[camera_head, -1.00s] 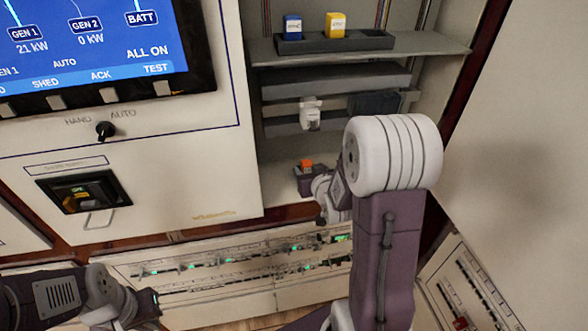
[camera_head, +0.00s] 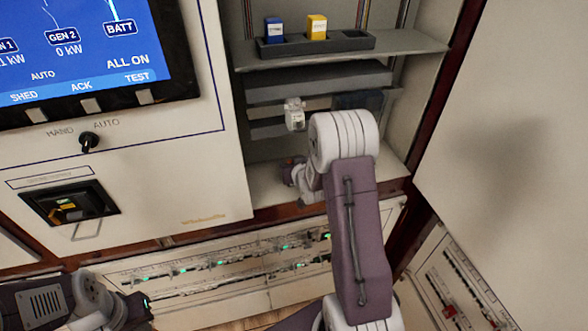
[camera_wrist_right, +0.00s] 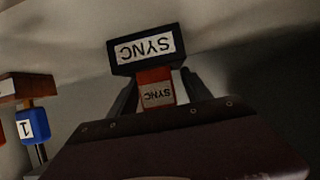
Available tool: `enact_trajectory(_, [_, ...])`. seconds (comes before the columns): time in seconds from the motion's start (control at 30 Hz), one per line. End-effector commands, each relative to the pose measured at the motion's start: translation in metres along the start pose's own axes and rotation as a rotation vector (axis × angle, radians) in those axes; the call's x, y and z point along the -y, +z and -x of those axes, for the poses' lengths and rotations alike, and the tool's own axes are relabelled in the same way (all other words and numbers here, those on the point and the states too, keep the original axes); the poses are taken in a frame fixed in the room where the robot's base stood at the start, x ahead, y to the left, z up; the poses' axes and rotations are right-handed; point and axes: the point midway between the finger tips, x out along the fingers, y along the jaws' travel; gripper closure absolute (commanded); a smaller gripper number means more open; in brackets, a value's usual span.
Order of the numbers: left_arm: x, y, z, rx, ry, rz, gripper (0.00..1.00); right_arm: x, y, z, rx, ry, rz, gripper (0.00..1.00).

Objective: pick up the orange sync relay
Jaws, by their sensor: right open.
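The orange sync relay (camera_wrist_right: 157,88) shows in the right wrist view, with an upside-down SYNC label on its face. It is against a dark block (camera_wrist_right: 120,56) that also carries a SYNC label. My right gripper (camera_wrist_right: 158,86) is open, with one dark finger on each side of the relay. I cannot tell whether the fingers touch it. In the head view the right gripper (camera_head: 291,172) is at the lower shelf, partly hidden by my arm, and no orange shows there. My left gripper (camera_head: 138,311) is at the lower left; its jaws are unclear.
A dark tray (camera_head: 345,42) on the upper shelf holds a blue relay (camera_head: 274,30) and a yellow relay (camera_head: 316,27). A white device (camera_head: 294,114) hangs on the rail above my right gripper. A blue block (camera_wrist_right: 35,125) shows left in the wrist view.

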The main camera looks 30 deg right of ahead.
Motion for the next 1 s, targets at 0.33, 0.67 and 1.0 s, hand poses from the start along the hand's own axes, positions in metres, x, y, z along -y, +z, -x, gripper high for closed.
enact_trajectory(0.33, [0.0,0.0,0.0,0.0,0.0,0.0,1.0,0.0,0.0,0.001,-0.001,0.0,0.0,1.0])
enact_trajectory(0.67, [0.0,0.0,0.0,0.0,0.0,0.0,1.0,0.0,-0.007,0.003,-0.004,0.0,0.001,1.0])
enact_trajectory(1.0, [0.0,0.0,-0.002,0.0,0.0,0.0,1.0,-0.021,-0.044,0.04,-0.005,0.005,-0.001,1.0])
